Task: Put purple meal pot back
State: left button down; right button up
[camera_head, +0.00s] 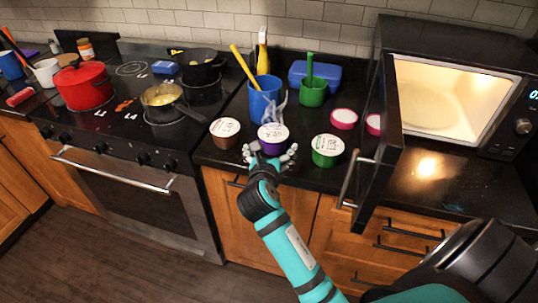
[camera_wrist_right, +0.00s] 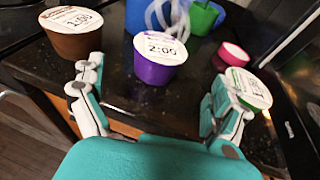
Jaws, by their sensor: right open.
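The purple meal pot (camera_head: 272,136) has a white printed lid and stands upright on the dark counter, in front of the blue cup. It also shows in the right wrist view (camera_wrist_right: 160,62), with its lid marked 2:00. My right gripper (camera_head: 269,153) is open at the near side of the pot. In the right wrist view, the right gripper's fingers (camera_wrist_right: 152,88) are spread wide to either side, with the purple pot beyond and between them, and visible gaps at both sides. My left gripper is not in view.
A brown pot (camera_head: 224,131) stands to the left and a green pot (camera_head: 326,150) to the right, near the fingers. Behind are a blue cup (camera_head: 265,103) and a green cup (camera_head: 313,92). The open microwave's door (camera_head: 378,150) juts out at right. The stove is at left.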

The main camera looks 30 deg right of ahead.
jog(key=a+f+m+t+y, duration=0.1)
jog(key=a+f+m+y, duration=0.55)
jog(key=a+f, duration=0.3)
jog(key=s+a+f+m+g+y, duration=0.15)
jog(key=s+f+m, duration=0.25)
jog(key=f, duration=0.7)
jog(key=s+a+f+m+g+y, duration=0.15)
jog(key=s+f+m, duration=0.25)
jog(key=f, duration=0.7)
jog(key=s+f+m+g, duration=0.5)
jog(key=s+f+m, duration=0.1)
jog(key=s+f, duration=1.2)
jog(key=s+d+f+m+g, duration=0.1)
jog(key=s+d+f+m, duration=0.1)
jog(key=s, duration=0.7)
jog(key=s+d+f+m+g, duration=0.2)
jog(key=s+f, duration=0.3)
jog(key=s, duration=0.5)
jog(key=shift+s+m, duration=0.25)
jog(key=shift+m, duration=0.4)
jog(key=shift+c, duration=0.3)
